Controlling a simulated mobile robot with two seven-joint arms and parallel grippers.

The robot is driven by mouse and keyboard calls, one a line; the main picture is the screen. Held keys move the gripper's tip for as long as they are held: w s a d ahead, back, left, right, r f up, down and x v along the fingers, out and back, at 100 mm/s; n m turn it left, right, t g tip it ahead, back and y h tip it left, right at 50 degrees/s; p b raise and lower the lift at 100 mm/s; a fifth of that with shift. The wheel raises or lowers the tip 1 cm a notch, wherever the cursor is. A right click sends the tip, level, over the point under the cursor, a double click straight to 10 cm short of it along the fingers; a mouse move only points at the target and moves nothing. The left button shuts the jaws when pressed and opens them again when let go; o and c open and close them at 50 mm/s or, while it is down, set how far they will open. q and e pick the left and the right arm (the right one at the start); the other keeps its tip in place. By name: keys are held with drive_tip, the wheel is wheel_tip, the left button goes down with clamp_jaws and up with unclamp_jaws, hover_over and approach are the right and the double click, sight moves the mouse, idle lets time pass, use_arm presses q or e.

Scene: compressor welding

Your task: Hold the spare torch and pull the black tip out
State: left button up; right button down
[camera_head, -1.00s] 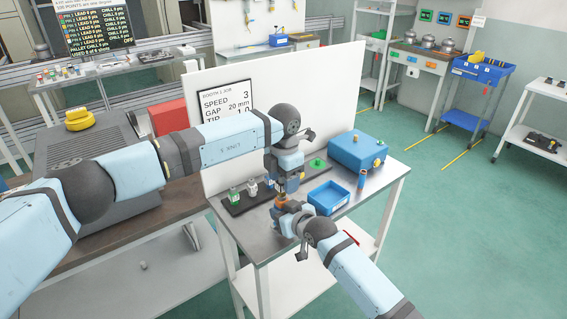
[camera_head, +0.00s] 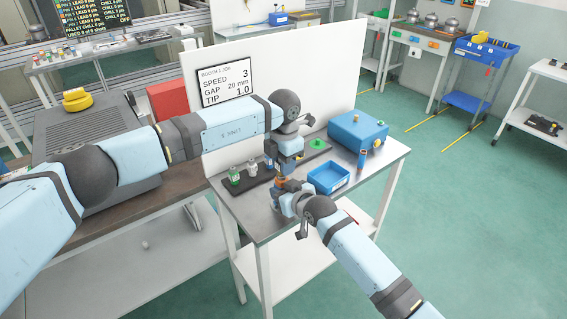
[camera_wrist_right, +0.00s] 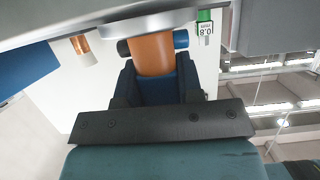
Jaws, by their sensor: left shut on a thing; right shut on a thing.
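In the head view an orange part of the spare torch (camera_head: 281,181) shows between my two grippers, above the front of the metal-topped table. My left gripper (camera_head: 282,176) comes down on it from above and is shut. My right gripper (camera_head: 285,188) is shut on it from the lower right. In the right wrist view the torch's orange barrel (camera_wrist_right: 152,54) stands between the jaws of my right gripper (camera_wrist_right: 153,75), under a pale grey rim. I cannot make out the black tip; the grippers hide most of the torch. What exactly the left jaws grip is hidden.
A blue tray (camera_head: 342,184) lies right of the grippers. A blue box (camera_head: 357,131) stands behind it. An orange-and-blue cylinder (camera_head: 362,159) stands nearby. A dark rack (camera_head: 245,183) with small bottles is at left. A white panel (camera_head: 325,90) closes the table's back.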

use_arm(q)
clamp_jaws()
drive_tip(key=shift+r, duration=0.2)
drive_tip(key=shift+r, duration=2.1)
drive_tip(key=shift+r, duration=0.1)
drive_tip(key=shift+r, duration=1.9)
use_arm(e)
drive_tip(key=c, duration=0.7)
unclamp_jaws()
